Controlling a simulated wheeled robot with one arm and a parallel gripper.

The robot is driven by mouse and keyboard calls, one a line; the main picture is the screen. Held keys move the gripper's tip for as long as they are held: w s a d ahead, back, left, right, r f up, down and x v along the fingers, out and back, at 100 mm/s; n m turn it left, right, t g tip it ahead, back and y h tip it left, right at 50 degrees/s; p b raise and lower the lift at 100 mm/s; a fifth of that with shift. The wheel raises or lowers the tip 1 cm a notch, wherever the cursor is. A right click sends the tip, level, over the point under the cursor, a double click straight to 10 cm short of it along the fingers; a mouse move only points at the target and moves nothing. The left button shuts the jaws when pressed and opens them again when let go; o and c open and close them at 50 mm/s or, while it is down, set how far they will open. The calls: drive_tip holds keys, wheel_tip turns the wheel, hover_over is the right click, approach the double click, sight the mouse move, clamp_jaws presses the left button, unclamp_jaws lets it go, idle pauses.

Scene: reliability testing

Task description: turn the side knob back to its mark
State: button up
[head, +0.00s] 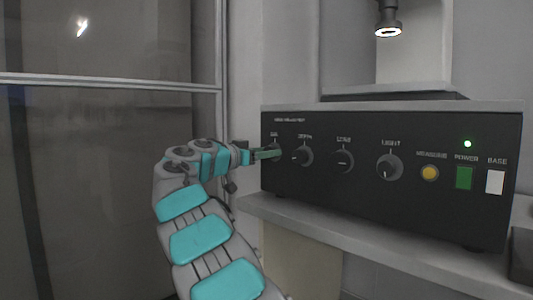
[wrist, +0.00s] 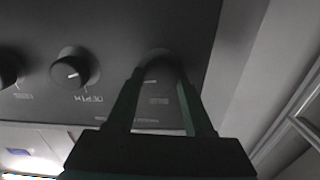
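The side knob (wrist: 157,72) is the black round knob at the far left of the dark panel in the head view, mostly hidden behind my fingers there. In the wrist view it lies between my two green fingertips, with a pale pointer line lying roughly level on its face. My gripper (wrist: 160,78) also shows at the panel in the head view (head: 268,153). Its fingers straddle the knob, one on each side, and no clear gap shows. I cannot tell whether they press on it. The printed label (wrist: 159,100) by the knob is too blurred to read.
A depth knob (head: 302,156) sits close to the right of the side knob, followed by two more knobs, a yellow button (head: 429,173), a green power switch (head: 464,178) and a white base switch (head: 494,182). The panel stands on a grey shelf (head: 400,240).

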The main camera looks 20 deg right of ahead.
clamp_jaws()
drive_tip(key=shift+n, duration=0.3)
drive_tip(key=shift+w+a+f+n+p, duration=0.1)
drive_tip(key=shift+n+p, duration=3)
drive_tip(key=shift+n, duration=0.8)
drive_tip(key=shift+w+f+n+p, duration=0.1)
drive_tip(key=shift+n+p, duration=3)
drive_tip(key=shift+n, duration=0.8)
drive_tip(key=shift+o, duration=2.4)
unclamp_jaws()
